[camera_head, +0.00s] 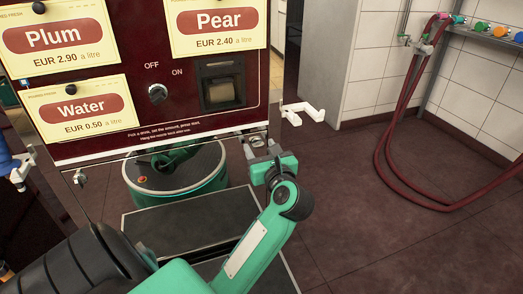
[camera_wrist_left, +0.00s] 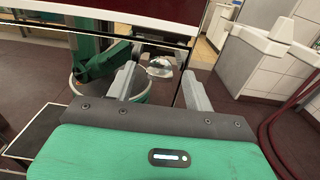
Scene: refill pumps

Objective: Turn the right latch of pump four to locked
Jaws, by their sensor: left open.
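The pump's dark red front (camera_head: 130,140) fills the upper left of the head view. A small metal latch (camera_head: 257,141) sits at its lower right edge. In the left wrist view the shiny metal latch (camera_wrist_left: 160,68) lies between and beyond my fingertips. My left gripper (camera_head: 263,151) is open just below and in front of it; its two grey fingers also show in the left wrist view (camera_wrist_left: 160,80). I cannot tell whether a finger touches the latch. Another small metal fitting (camera_head: 79,178) is at the lower left edge. My right gripper is not in view.
The front carries Plum, Pear and Water signs, an OFF/ON knob (camera_head: 157,94) and a slot unit (camera_head: 222,86). A white bracket (camera_head: 303,112) sticks out on the right. Red hoses (camera_head: 385,140) hang by the tiled wall. Open dark floor (camera_head: 370,220) lies right of my arm.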

